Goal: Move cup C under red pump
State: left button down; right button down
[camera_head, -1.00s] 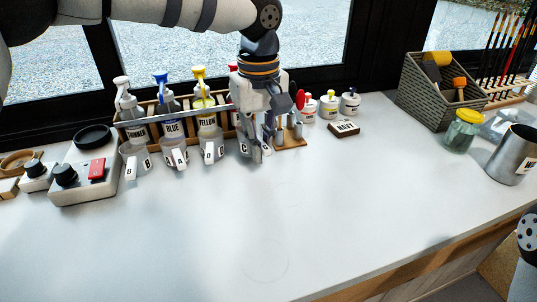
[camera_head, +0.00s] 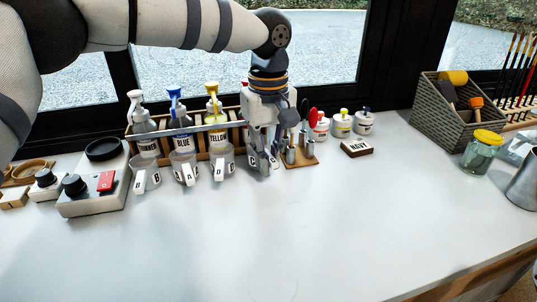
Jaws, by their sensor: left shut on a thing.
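Cup C (camera_head: 252,160) is a small clear cup with a white label tag, in the head view at the right end of the row of cups. My left gripper (camera_head: 264,166) reaches down onto it and is shut on it; its fingers hide much of the cup. The red pump is hidden behind my left gripper; the yellow pump (camera_head: 213,90), blue pump (camera_head: 174,95) and white thinner pump (camera_head: 136,97) stand to its left in a wooden rack (camera_head: 237,133). Whether the cup touches the table cannot be told. My right gripper is not in view.
Other labelled cups stand before the rack, such as cup A (camera_head: 184,170). A tool stand (camera_head: 300,162) is close right of my left gripper, with a NAVY block (camera_head: 356,149) beyond. The front tabletop (camera_head: 330,235) is clear.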

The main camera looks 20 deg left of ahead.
pick_arm(q)
jog(key=shift+f, duration=0.3)
jog(key=c, duration=1.6)
grip_release()
jog(key=shift+o, duration=0.2)
notch_tip(320, 180, up, 12)
